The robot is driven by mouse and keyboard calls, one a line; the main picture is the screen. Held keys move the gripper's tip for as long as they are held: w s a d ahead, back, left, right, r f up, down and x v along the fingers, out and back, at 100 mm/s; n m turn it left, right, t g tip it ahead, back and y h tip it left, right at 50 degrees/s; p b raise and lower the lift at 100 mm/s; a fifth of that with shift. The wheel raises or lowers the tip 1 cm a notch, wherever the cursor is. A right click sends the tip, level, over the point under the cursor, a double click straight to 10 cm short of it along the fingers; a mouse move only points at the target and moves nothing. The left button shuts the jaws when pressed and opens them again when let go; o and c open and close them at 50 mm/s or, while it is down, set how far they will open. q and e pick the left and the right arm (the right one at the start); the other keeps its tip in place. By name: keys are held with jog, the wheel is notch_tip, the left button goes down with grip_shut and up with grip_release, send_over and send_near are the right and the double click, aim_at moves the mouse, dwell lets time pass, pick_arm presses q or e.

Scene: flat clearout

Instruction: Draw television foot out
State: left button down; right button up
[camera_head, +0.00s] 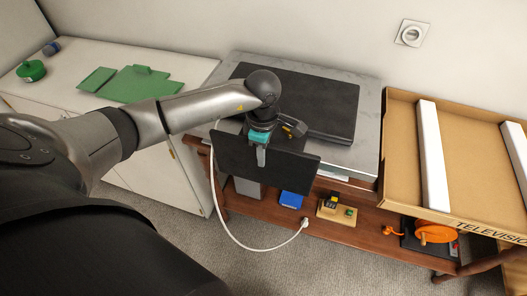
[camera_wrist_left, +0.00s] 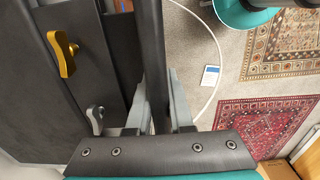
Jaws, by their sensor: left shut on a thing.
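The television (camera_head: 325,105) looks like a flat dark slab lying on a grey-topped stand. My left gripper (camera_head: 262,155) is shut on the dark plate of the television foot (camera_head: 230,160), which hangs tilted at the stand's front edge. In the left wrist view the foot (camera_wrist_left: 155,55) stands nearly edge-on between the two grey fingers (camera_wrist_left: 158,110). Beside it is a dark panel with a gold lever (camera_wrist_left: 62,53) and a silver lever (camera_wrist_left: 95,118). I cannot tell whether the foot is still joined to the television. My right gripper is not in view.
A cardboard television box (camera_head: 397,150) with white foam bars (camera_head: 432,155) lies at right. A white cable (camera_head: 220,215) loops below the foot to a plug (camera_head: 305,222). The lower shelf (camera_head: 370,233) holds several items. A white counter (camera_head: 100,55) with green things stands at left.

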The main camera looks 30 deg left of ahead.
pick_arm(q)
jog(key=shift+s+d+p, duration=0.2)
jog(key=shift+s+p, duration=0.15)
jog(key=shift+s, duration=0.4)
jog(key=shift+s+d+p, duration=0.15)
jog(key=shift+s+p, duration=0.15)
jog(key=shift+s, duration=0.4)
jog(key=shift+s, duration=0.25)
jog(key=shift+s+d+p, duration=0.2)
jog(key=shift+s+p, duration=0.15)
jog(key=shift+s, duration=0.25)
jog(key=shift+s+d+p, duration=0.15)
jog(key=shift+s+p, duration=0.2)
jog(key=shift+s, duration=0.25)
jog(key=shift+s, duration=0.2)
jog(key=shift+s+d+p, duration=0.25)
jog(key=shift+s+p, duration=0.15)
jog(key=shift+s, duration=0.35)
jog(key=shift+s+r, duration=0.1)
jog(key=shift+r, duration=0.05)
